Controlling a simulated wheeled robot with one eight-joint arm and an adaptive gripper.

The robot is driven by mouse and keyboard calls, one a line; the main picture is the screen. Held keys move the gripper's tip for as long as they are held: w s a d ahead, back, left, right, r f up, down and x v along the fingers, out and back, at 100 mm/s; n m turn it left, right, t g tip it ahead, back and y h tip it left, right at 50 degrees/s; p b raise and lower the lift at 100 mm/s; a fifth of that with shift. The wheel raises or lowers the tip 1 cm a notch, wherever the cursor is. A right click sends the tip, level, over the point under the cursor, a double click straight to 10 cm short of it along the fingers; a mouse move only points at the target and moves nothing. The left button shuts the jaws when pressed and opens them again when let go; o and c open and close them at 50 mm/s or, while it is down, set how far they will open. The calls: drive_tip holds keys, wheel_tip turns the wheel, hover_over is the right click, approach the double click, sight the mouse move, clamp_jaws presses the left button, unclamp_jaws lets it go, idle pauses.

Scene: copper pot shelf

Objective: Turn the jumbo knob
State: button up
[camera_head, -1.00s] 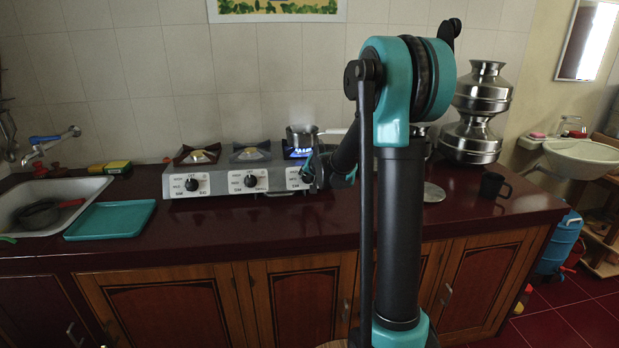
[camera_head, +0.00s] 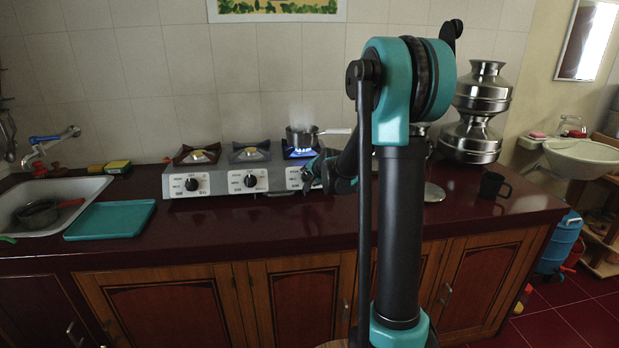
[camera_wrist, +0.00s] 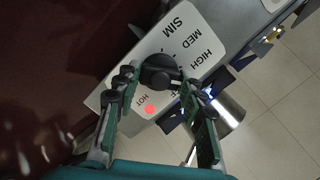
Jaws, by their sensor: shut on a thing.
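The black knob (camera_wrist: 158,72) sits on the light control panel of the stove (camera_head: 217,184). In the wrist view its dial reads SIM, MED and HIGH, with a partly hidden label below. My gripper (camera_wrist: 157,82) has one finger on each side of the knob and is shut on it. In the head view my gripper (camera_head: 312,175) is at the right end of the stove front and hides this knob. A red light (camera_wrist: 149,109) glows beside the word HOT.
A steaming pot (camera_head: 301,137) stands over a blue flame on the right burner, its handle pointing right. Two other knobs (camera_head: 191,184) (camera_head: 250,180) are to the left. A black mug (camera_head: 493,185) and steel vessels (camera_head: 474,137) stand at the right.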

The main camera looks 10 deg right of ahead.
drive_tip(key=m, duration=0.3)
drive_tip(key=m+t, duration=0.1)
drive_tip(key=m, duration=0.2)
drive_tip(key=shift+s+f+y, duration=0.1)
drive_tip(key=shift+y, duration=0.2)
drive_tip(key=shift+m, duration=0.4)
drive_tip(key=o, duration=1.2)
drive_tip(key=shift+c, duration=0.2)
drive_tip(key=v, duration=1.2)
drive_tip(key=shift+f, duration=0.15)
drive_tip(key=shift+s, duration=0.1)
